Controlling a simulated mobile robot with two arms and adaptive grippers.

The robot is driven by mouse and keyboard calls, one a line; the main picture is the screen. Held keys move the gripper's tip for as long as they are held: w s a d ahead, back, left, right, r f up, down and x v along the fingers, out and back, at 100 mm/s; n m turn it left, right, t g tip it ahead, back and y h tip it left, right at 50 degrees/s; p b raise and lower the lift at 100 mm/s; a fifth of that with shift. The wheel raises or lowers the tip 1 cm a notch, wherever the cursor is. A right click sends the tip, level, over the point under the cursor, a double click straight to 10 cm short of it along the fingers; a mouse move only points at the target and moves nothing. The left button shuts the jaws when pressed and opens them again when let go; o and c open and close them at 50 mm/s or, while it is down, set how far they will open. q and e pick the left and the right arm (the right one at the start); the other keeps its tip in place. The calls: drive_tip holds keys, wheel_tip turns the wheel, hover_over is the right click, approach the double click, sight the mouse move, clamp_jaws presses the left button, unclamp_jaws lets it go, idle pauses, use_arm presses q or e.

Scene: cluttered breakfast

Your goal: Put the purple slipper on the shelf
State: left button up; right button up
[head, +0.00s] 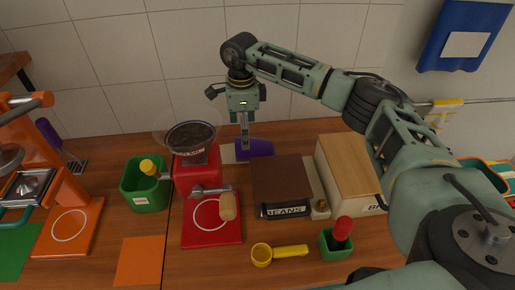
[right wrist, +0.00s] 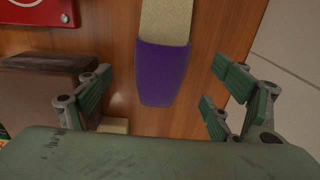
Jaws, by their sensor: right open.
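I cannot tell the remaining height. A wooden ledge (head: 14,66), possibly the shelf, shows at the upper left. My left gripper is not in view.
The red grinder (head: 197,178) stands left of the slipper. The brown beans box (head: 282,180) and a pale wooden box (head: 350,165) stand to the right. A green bin (head: 145,190) and orange machine (head: 70,200) are farther left. A yellow scoop (head: 280,253) lies in front.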

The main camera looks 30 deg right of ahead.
sight(239, 148)
drive_tip(key=f, duration=0.2)
drive_tip(key=a+f+p, duration=0.1)
drive_tip(key=shift+w, duration=0.25)
drive_tip(key=f, duration=0.1)
drive_tip(key=f+p, duration=0.1)
drive_tip(key=f, duration=0.1)
drive_tip(key=shift+d+f, duration=0.3)
drive_tip(key=shift+f, duration=0.3)
drive_tip(key=shift+a+f, duration=0.1)
drive_tip(key=shift+f, duration=0.05)
drive_tip(key=shift+c, duration=0.2)
drive_tip(key=c, duration=0.4)
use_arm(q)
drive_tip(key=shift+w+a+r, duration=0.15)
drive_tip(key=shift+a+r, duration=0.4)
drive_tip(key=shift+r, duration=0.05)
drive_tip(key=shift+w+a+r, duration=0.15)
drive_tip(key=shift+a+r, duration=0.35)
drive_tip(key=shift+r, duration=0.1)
use_arm(e)
drive_tip(key=c, duration=1)
